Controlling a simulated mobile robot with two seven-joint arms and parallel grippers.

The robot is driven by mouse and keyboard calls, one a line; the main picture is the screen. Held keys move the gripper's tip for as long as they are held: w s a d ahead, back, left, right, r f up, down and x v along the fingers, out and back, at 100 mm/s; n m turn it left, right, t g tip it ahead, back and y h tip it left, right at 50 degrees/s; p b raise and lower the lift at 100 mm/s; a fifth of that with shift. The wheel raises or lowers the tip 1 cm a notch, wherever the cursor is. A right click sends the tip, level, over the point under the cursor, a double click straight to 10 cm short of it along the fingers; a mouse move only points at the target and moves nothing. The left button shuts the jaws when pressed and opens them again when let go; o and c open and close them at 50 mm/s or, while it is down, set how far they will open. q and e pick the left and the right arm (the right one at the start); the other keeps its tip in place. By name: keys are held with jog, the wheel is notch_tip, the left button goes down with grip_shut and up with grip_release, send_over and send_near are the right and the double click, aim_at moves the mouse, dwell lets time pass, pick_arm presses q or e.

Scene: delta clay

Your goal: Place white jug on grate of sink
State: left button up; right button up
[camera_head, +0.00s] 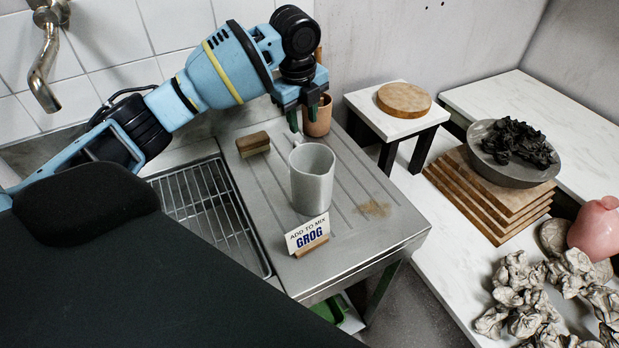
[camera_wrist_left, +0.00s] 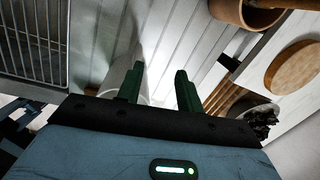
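The white jug (camera_head: 312,180) stands upright on the ribbed metal drainboard, right of the sink. The sink's wire grate (camera_head: 205,205) lies left of the drainboard, partly hidden by my dark body part; it also shows at the upper left of the left wrist view (camera_wrist_left: 38,38). My left gripper (camera_head: 301,120) is above and slightly behind the jug, pointing down, with its green fingers apart and nothing visibly held. In the left wrist view the open fingers (camera_wrist_left: 160,78) have a pale rounded shape, likely the jug, partly hidden behind the left finger. My right gripper is out of view.
A wooden block (camera_head: 253,144) lies left of the jug, and a GROG sign (camera_head: 307,235) stands in front of it. A terracotta pot (camera_head: 318,118) is close behind my left gripper. The faucet (camera_head: 45,62) is at upper left.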

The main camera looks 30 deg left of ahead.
pick_arm(q)
jog(key=shift+s+f+g, duration=0.15)
jog(key=shift+s+g, duration=0.55)
jog(key=shift+s, duration=0.45)
jog(key=shift+s+a+f, duration=0.1)
jog(key=shift+a+f, duration=0.05)
jog(key=shift+f, duration=1.8)
jog(key=shift+a+f, duration=0.15)
jog(key=shift+f, duration=1.8)
jog(key=shift+c, duration=0.4)
